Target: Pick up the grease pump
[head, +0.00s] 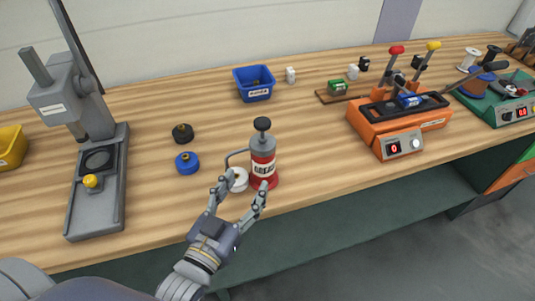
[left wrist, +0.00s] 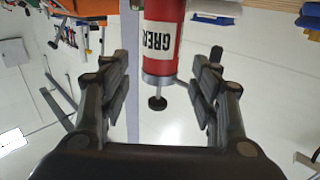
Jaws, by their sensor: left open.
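The grease pump (head: 263,170) stands upright near the front edge of the wooden bench. It has a red body with a white label, a grey upper part, a black knob on top and a thin bent spout to the left. My left gripper (head: 242,185) is open and empty just in front of it, with the fingers spread. In the left wrist view the pump (left wrist: 164,62) appears upside down, beyond and between the open fingers (left wrist: 160,85). I see no finger contact with it. My right gripper is not in view.
A white round piece (head: 239,179) sits directly left of the pump. Blue (head: 187,162) and black (head: 183,133) round pieces lie further left. A grey press (head: 98,150) stands at left, an orange machine (head: 398,122) at right and a blue bin (head: 254,84) behind.

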